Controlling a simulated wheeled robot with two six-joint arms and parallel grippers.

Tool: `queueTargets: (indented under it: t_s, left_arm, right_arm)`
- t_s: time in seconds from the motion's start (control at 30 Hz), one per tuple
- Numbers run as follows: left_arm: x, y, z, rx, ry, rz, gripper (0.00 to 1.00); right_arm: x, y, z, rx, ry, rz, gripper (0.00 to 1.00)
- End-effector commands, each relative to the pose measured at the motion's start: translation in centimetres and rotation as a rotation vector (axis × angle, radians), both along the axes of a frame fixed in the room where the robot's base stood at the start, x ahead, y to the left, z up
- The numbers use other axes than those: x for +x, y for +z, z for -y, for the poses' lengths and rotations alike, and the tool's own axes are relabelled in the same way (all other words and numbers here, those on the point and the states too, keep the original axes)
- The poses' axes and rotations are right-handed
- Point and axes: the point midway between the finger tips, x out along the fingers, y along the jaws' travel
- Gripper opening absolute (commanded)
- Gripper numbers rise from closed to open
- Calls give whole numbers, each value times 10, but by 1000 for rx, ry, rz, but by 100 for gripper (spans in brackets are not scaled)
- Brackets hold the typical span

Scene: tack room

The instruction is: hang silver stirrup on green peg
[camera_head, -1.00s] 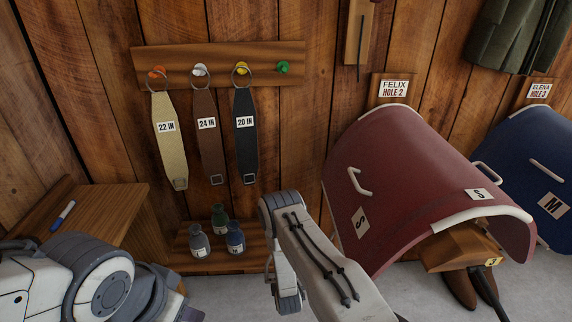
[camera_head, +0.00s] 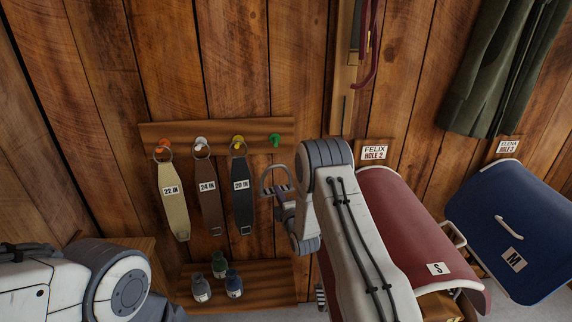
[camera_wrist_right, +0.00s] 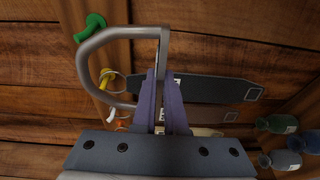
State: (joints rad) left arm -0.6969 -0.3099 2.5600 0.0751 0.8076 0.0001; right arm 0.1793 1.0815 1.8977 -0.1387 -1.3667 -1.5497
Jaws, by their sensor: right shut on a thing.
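The silver stirrup (camera_head: 274,178) is a grey metal loop held in my right gripper (camera_head: 286,206). In the right wrist view, the fingers (camera_wrist_right: 164,84) are shut on the straight side of the stirrup (camera_wrist_right: 93,50). The green peg (camera_head: 275,138) is the rightmost peg on the wooden rail and holds nothing. In the head view the stirrup is below the peg, apart from it. In the right wrist view the green peg (camera_wrist_right: 90,27) shows just outside the curved end of the loop; the depth gap is unclear. My left arm shows at lower left; its gripper is out of view.
Three straps hang from the orange (camera_head: 162,146), white (camera_head: 201,142) and yellow (camera_head: 238,141) pegs; the black strap (camera_head: 242,205) is nearest. Several bottles (camera_head: 234,283) stand on a low shelf. A red saddle cover (camera_head: 400,220) is right of my forearm.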

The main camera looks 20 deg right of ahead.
Motion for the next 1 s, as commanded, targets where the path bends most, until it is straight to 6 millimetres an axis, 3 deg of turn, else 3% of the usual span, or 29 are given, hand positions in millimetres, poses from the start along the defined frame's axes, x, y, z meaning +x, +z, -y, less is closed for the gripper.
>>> queueTargets:
  t_s: [0.03, 0.2, 0.47, 1.0]
  left_arm:
    - [-2, 13, -1, 2, 3, -9, 50]
    - [-6, 21, -2, 6, 8, -29, 50]
    - [-7, 21, -2, 7, 9, -32, 50]
    - [-7, 19, -1, 7, 9, -32, 50]
  right_arm:
    - [1, 26, 0, 0, 7, 17, 0]
    - [2, 57, -2, 0, 23, 43, 0]
    - [8, 59, -1, 0, 26, 48, 0]
    - [39, 56, 8, -1, 26, 49, 0]
